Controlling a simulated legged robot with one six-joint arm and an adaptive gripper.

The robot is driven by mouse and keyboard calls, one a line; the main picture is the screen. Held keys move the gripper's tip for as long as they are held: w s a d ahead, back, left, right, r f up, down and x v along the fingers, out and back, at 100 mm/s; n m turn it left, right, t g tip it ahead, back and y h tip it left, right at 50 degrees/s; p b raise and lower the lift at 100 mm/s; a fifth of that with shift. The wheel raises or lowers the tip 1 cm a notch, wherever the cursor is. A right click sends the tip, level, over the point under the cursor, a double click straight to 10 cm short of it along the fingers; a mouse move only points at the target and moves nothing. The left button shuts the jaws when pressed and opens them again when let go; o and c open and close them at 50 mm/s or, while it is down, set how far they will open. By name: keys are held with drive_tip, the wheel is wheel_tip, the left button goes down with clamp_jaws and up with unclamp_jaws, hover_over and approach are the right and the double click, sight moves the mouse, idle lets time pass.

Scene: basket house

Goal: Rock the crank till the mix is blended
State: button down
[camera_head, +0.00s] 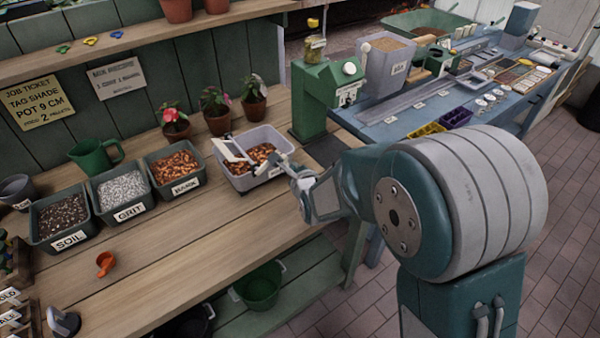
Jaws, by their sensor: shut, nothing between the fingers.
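A pale tub (228,182) stands on the wooden bench and holds orange-brown bark-like pieces (258,155). A light, flat bar or paddle (235,148) slants over its left side; I cannot tell whether this is part of a crank. My gripper (277,165) is shut and empty at the tub's right side, over or against its rim; contact is unclear. My arm comes in from the right and hides part of the tub's right side. A green machine (322,95) behind the tub has a white-knobbed lever (351,69) and a jar (315,48) on top.
Bins of soil (62,213), grit (122,188) and bark (173,172) stand left of the tub. Three potted flowers (215,112) stand behind. An orange scoop (105,263) lies on the front of the bench, where boards are clear. A blue worktable (400,125) stands at right.

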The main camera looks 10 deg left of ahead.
drive_tip(key=shift+a, duration=0.5)
drive_tip(key=shift+s+r, duration=0.25)
drive_tip(key=shift+r, duration=0.3)
drive_tip(key=shift+a, duration=0.1)
